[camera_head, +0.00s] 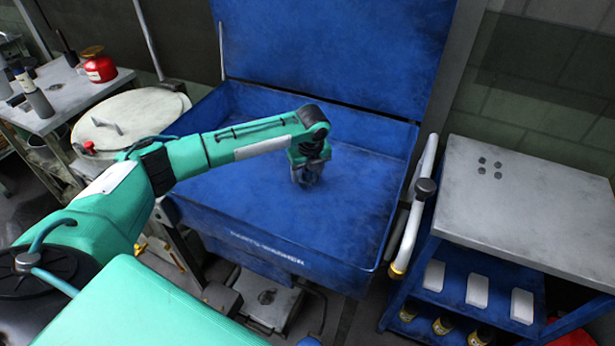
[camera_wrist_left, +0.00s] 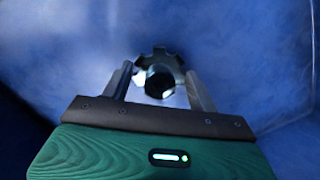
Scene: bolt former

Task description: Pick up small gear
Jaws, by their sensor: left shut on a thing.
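The small gear (camera_wrist_left: 160,60) shows in the left wrist view as a grey toothed ring with a dark centre, between the two fingers of my left gripper (camera_wrist_left: 160,80). The fingers are shut on it. In the head view my left gripper (camera_head: 307,180) points down inside the blue parts washer basin (camera_head: 270,235), near its middle. The gear is too small and hidden to make out in the head view. I cannot tell whether it touches the basin floor. My right gripper is in neither view.
The basin has raised walls and an open upright lid (camera_head: 335,45) at the back. A grey-topped cart (camera_head: 545,200) with small dark round pieces (camera_head: 490,167) stands at the right. A white curved pipe (camera_head: 415,205) stands between them. A table (camera_head: 65,95) with a red can (camera_head: 99,66) is at the left.

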